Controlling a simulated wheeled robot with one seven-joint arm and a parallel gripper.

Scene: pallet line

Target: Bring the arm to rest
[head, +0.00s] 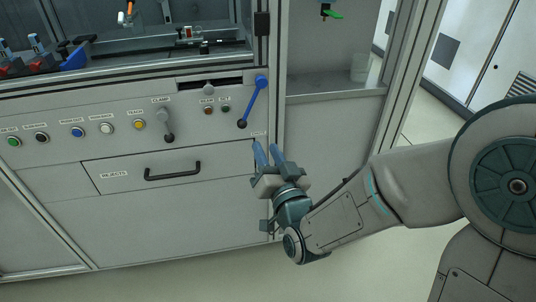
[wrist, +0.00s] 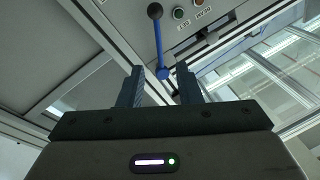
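My gripper (head: 268,156) is at the end of my arm, in front of the grey cabinet (head: 180,220), just below the blue lever and right of the rejects drawer. Its two blue-grey fingers point up and stand apart, with nothing seen between them. In the wrist view my gripper (wrist: 161,85) also shows its fingers apart. The blue lever (head: 254,101) with a black knob is on the panel beyond the fingertips. It also shows in the wrist view (wrist: 159,45), its pivot in line with the gap. The fingers do not appear to touch it.
The rejects drawer (head: 135,172) has a black handle (head: 173,171) and is shut. A row of push buttons (head: 106,128) and a clamp lever (head: 167,127) are on the panel. Open floor (head: 350,265) lies in front of the cabinet.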

